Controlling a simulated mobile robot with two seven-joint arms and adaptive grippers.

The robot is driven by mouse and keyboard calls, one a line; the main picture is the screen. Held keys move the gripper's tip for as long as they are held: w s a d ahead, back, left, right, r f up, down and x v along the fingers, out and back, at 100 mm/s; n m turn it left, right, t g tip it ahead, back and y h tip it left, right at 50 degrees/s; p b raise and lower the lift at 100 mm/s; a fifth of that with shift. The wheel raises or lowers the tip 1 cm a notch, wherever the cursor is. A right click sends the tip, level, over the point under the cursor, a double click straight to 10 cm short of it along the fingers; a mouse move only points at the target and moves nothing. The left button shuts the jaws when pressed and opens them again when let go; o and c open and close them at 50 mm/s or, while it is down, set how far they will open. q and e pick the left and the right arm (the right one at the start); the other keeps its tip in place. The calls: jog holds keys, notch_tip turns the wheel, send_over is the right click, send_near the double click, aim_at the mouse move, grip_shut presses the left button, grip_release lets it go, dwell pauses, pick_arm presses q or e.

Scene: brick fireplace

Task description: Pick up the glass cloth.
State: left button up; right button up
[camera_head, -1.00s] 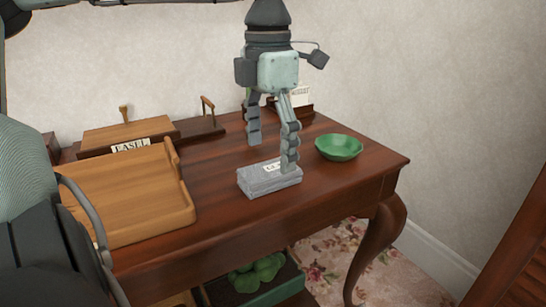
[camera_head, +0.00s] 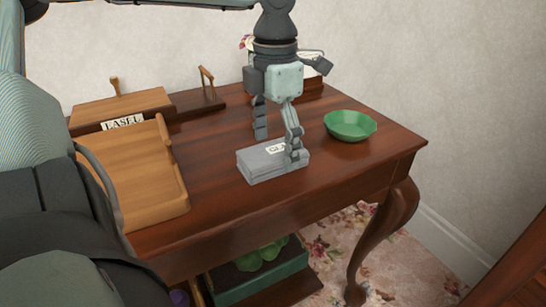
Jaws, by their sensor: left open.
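The glass cloth (camera_head: 262,164) is a folded grey block with a white label, lying flat on the dark wooden table. My left gripper (camera_head: 279,150) points down over it and is open. One finger stands at the near right part of the cloth, overlapping it in the picture. The other finger is behind the cloth, on its far side. I cannot tell whether either finger touches it. My right gripper is not in view.
A green bowl (camera_head: 350,126) stands right of the cloth. A wooden tray (camera_head: 150,180) lies to the left, with a wooden easel box (camera_head: 122,108) behind it. A green crate (camera_head: 262,284) sits on the shelf below. The tabletop's front right corner is bare.

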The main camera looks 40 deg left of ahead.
pick_arm(q)
jog(key=shift+f, duration=0.3)
jog(key=shift+c, duration=0.4)
jog(key=c, duration=1.2)
jog(key=shift+o, duration=0.2)
jog(key=shift+r, duration=0.1)
jog(key=shift+r, duration=0.5)
notch_tip(320, 180, up, 14)
jog(key=p, duration=0.1)
notch_tip(320, 180, up, 12)
jog(key=p, duration=0.1)
send_over(275, 150)
jog(key=shift+d+r, duration=0.1)
jog(key=shift+r, duration=0.35)
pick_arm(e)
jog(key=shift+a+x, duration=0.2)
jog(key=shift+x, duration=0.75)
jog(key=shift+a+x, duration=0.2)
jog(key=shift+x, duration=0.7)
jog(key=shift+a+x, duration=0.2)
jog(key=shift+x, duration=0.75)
